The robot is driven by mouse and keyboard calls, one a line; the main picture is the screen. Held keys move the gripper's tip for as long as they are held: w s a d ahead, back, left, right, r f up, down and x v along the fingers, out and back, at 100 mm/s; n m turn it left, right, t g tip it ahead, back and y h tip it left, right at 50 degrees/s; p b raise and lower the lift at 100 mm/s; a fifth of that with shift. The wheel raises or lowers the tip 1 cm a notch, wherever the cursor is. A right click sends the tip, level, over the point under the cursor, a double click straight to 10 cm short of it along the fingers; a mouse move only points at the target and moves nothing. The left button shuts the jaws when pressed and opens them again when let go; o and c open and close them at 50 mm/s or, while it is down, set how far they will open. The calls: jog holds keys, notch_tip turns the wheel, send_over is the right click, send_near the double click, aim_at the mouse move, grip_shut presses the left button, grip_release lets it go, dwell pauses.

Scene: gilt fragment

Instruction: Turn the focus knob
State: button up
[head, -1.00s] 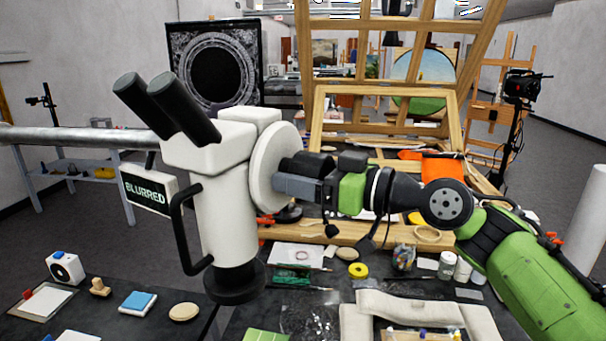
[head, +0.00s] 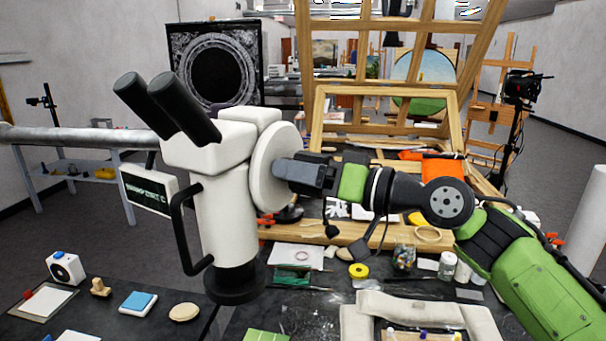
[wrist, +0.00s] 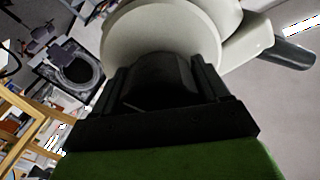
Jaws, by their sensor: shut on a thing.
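A white microscope (head: 222,215) with two black eyepieces stands upright on a black base at centre left. A large white disc (head: 262,165) is on its right side, and it also fills the top of the wrist view (wrist: 150,38). The dark focus knob (wrist: 158,78) sticks out from this disc. My gripper (head: 282,173) reaches in from the right and is shut on the knob, one finger on each side in the wrist view. In the head view the gripper hides the knob. A small display (head: 150,192) hangs behind the microscope; its text is too small to read surely.
A wooden frame easel (head: 385,90) stands behind my arm. The dark table below holds a yellow tape roll (head: 358,270), white bottles (head: 447,265) and a padded white support (head: 425,308).

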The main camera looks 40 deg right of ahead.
dwell(0.4)
jog(key=o, duration=1)
jog(key=v, duration=1.5)
jog(key=shift+s+p, duration=0.3)
jog(key=shift+s, duration=0.1)
jog(key=shift+d, duration=0.15)
